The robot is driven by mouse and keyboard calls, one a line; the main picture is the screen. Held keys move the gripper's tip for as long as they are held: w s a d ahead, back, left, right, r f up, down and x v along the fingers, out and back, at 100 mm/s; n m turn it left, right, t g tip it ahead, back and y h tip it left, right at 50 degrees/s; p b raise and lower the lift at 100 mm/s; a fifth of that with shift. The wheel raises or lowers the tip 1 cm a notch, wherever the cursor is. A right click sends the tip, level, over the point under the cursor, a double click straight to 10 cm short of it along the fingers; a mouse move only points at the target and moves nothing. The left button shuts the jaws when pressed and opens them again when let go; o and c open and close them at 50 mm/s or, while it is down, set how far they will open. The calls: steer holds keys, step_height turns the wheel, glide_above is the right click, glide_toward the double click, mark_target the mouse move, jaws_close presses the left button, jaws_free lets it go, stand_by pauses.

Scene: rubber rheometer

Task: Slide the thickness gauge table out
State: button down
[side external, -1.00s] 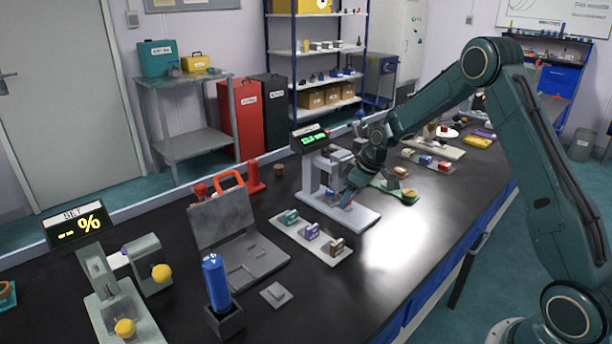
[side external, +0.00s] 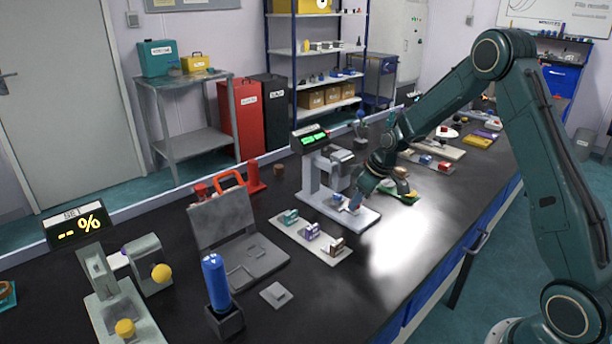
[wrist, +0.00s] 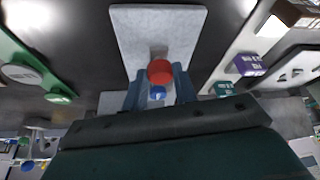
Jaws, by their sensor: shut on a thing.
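The thickness gauge (side external: 310,178) is a light grey stand on a flat base plate (side external: 366,216), with a green-lit display on top. In the wrist view its pale base plate (wrist: 130,28) lies below my gripper. My gripper (side external: 354,203) is low over the front of the gauge base. In the wrist view my gripper (wrist: 158,82) has its two blue fingers shut on a red knob (wrist: 160,71) at the gauge's table. A small blue round part (wrist: 157,93) shows just behind the knob. The rest of the table is mostly hidden by the gripper.
A pale tray with small labelled blocks (side external: 287,232) lies left of the gauge. A green tray (wrist: 22,66) lies on its other side. A grey hinged case (side external: 226,217) stands further left. Dark bench top in front of the gauge (side external: 400,250) is clear.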

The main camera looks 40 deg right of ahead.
steer(key=s, duration=0.8)
steer(key=shift+s, duration=0.3)
steer(key=c, duration=1.1)
jaws_free()
steer(key=shift+s, duration=0.1)
steer(key=shift+r, duration=0.1)
steer(key=shift+s+r, duration=0.15)
steer(key=shift+r, duration=0.5)
steer(key=v, duration=1.2)
steer(key=shift+s, duration=0.2)
steer(key=shift+r, duration=0.15)
